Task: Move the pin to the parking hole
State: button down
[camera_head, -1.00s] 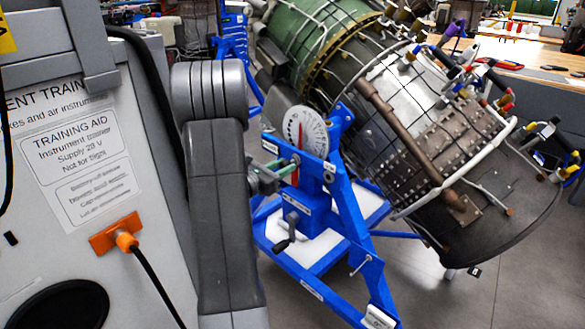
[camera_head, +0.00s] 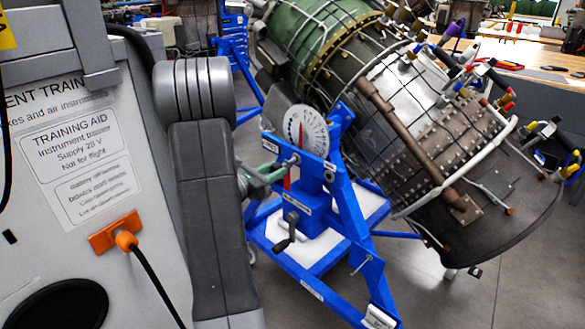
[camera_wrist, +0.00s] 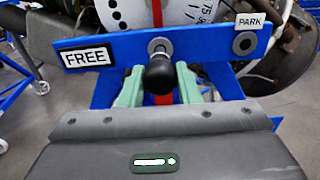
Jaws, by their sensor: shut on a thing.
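The pin (camera_wrist: 159,74) shows its round black knob between the pale green fingers of my gripper (camera_wrist: 159,87) in the wrist view. My gripper is shut on it. Behind the knob, a silver round part (camera_wrist: 160,47) lies against the blue bar (camera_wrist: 205,45), at the bar's middle. I cannot tell how deep the pin sits there. The parking hole (camera_wrist: 243,42) is a dark ringed spot on the bar, right of the pin, below the PARK label (camera_wrist: 250,20). In the head view, my gripper (camera_head: 275,172) is at the stand's bar, and the knob is not clearly visible.
A FREE label (camera_wrist: 87,57) is left of the pin. A white dial (camera_head: 306,133) and red pointer (camera_wrist: 163,98) sit close by. The blue stand (camera_head: 350,220) carries a crank. The turbine (camera_head: 420,130) is behind it. A grey trainer cabinet (camera_head: 70,230) stands left.

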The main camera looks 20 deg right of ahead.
jog(key=shift+b+v, duration=0.3)
jog(key=shift+v, duration=2.3)
